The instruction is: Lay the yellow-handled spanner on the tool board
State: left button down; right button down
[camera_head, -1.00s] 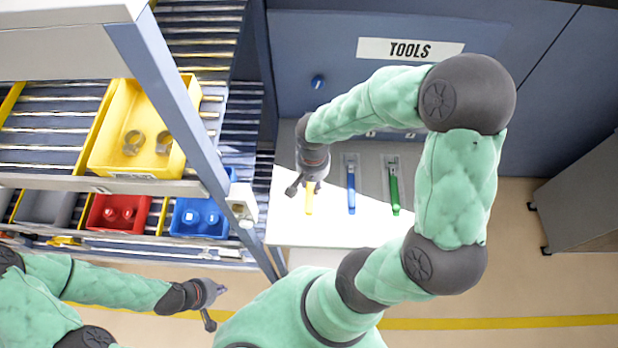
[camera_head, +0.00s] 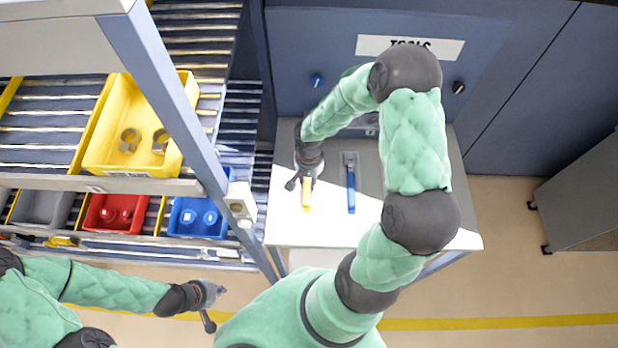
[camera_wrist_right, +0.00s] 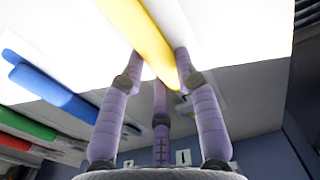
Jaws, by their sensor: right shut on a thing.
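The yellow-handled spanner (camera_head: 307,195) is at the left of the tool board (camera_head: 284,218), its handle pointing toward the front. My right gripper (camera_head: 302,182) is over its back part. In the right wrist view, the yellow handle (camera_wrist_right: 142,28) lies between the fingers of my right gripper (camera_wrist_right: 157,62), which is shut on it. The spanner's metal end is mostly hidden by the gripper. I cannot tell whether the spanner touches the board. My left gripper (camera_head: 215,308) is open and empty at the lower left, away from the board.
A blue-handled spanner (camera_head: 351,190) lies to the right of the yellow one. Green (camera_wrist_right: 27,126) and red (camera_wrist_right: 14,143) handles show in the right wrist view; my right arm covers that area in the head view. A rack with a yellow bin (camera_head: 103,155) stands left.

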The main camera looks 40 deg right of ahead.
aim_at(309, 180)
jog(key=shift+r, duration=0.1)
jog(key=shift+f, duration=0.2)
jog(key=c, duration=0.9)
grip_release()
jog(key=shift+r, duration=0.15)
jog(key=shift+r, duration=0.15)
notch_tip(309, 180, up, 12)
jog(key=p, duration=0.1)
jog(key=shift+p, duration=0.4)
